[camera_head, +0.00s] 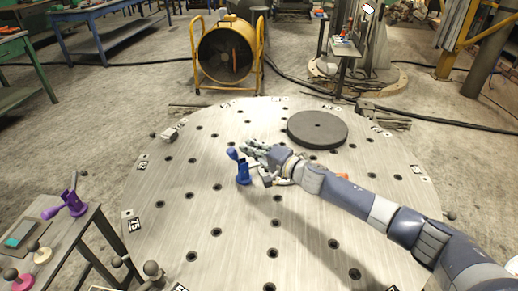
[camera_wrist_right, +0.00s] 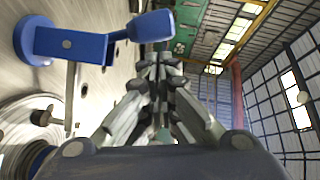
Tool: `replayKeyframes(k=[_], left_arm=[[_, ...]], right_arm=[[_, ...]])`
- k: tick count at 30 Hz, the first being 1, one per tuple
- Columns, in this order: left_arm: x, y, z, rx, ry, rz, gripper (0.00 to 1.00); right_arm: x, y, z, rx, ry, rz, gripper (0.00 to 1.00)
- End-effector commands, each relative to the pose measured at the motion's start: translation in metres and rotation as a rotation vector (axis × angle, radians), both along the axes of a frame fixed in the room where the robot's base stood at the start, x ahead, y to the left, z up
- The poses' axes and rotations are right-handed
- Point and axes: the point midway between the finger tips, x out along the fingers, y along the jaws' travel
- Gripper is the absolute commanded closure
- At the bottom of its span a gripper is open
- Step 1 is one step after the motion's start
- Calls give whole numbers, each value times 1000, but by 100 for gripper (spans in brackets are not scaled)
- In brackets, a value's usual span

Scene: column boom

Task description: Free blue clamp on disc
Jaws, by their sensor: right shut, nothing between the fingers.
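The blue clamp (camera_head: 243,174) stands on the large round, holed metal disc (camera_head: 205,235), near its middle. Its lever knob (camera_head: 232,153) points up and to the left. My right gripper (camera_head: 253,150) is beside and just behind the clamp, reaching in from the right. In the right wrist view its fingers (camera_wrist_right: 160,68) are together and empty. There the blue clamp (camera_wrist_right: 70,43) lies to their left, with its lever end close to the fingertips. I cannot tell whether they touch. My left gripper is not in view.
A thick dark round plate (camera_head: 317,130) lies on the disc behind my right arm. A side table (camera_head: 62,248) at the left holds a purple clamp (camera_head: 72,203) and several knobs. A yellow fan (camera_head: 225,52) stands beyond the disc. The disc's left part is mostly clear.

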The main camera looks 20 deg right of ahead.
Motion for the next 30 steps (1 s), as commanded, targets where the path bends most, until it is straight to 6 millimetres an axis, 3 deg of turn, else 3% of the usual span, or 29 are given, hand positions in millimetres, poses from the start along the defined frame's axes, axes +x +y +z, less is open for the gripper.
replayKeyframes(k=[14,30], left_arm=[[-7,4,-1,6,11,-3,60],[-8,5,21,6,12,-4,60]], right_arm=[[-2,4,0,-1,0,0,100],[-3,11,2,-74,-9,1,100]])
